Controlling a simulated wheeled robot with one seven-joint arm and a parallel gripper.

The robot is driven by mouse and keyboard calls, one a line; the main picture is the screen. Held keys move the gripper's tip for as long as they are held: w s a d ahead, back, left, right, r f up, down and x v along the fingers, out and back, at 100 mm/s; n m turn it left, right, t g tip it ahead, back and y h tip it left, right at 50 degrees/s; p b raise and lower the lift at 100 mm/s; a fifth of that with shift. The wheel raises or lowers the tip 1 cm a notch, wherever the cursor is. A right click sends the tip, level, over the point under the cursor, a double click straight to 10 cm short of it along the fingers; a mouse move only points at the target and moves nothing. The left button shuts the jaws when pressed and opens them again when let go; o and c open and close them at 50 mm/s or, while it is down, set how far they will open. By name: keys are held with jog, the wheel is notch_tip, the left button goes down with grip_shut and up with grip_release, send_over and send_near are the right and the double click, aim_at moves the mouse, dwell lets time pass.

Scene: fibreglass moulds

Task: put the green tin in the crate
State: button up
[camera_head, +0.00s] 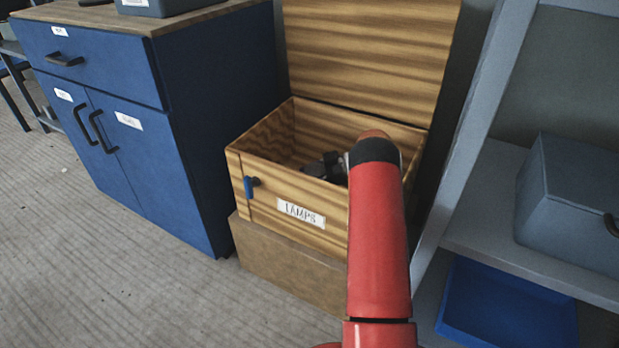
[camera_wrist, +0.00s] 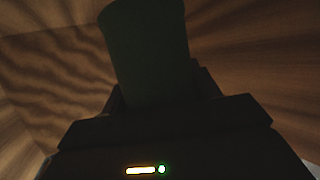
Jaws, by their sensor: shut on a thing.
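The wooden crate (camera_head: 260,140) stands with its lid raised at the back and a label reading "LAMPS" on its front. My red arm reaches over its front edge, and my gripper (camera_head: 325,167) is inside the opening, mostly hidden behind the arm. In the wrist view, the green tin (camera_wrist: 148,50) is dark and upright in the picture, held between the fingers of my gripper (camera_wrist: 160,95). Striped wooden walls of the crate surround it there. I cannot tell whether the tin touches the crate's floor. The tin is not clearly visible in the head view.
The crate rests on a brown box (camera_head: 285,262). A blue cabinet (camera_head: 185,140) stands close on the left. A grey shelf unit (camera_head: 470,130) stands on the right, with a grey box (camera_head: 570,200) and a blue tray (camera_head: 510,310). The floor at front left is clear.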

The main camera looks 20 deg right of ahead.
jog(key=shift+f+b, duration=0.2)
jog(key=shift+b, duration=0.1)
jog(key=o, duration=1.1)
jog(key=shift+r, duration=0.15)
